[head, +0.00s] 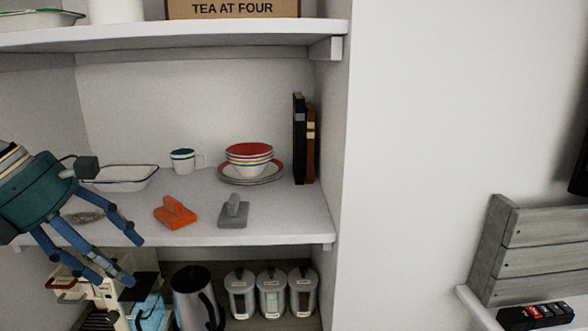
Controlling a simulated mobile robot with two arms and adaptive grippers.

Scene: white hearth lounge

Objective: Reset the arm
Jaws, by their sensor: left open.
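My left gripper (130,258) comes in from the left edge, with its blue fingers spread open and empty. Its fingers hang in front of the front edge of the middle white shelf (285,222), left of an orange block-like object (176,212). My right gripper is not in view.
The shelf holds a white tray (122,178), a mug (183,161), stacked bowls (249,154) on plates, books (303,140) and a grey block-like object (234,211). Below are a kettle (193,298) and canisters (272,294). A grey wooden crate (545,243) is at right.

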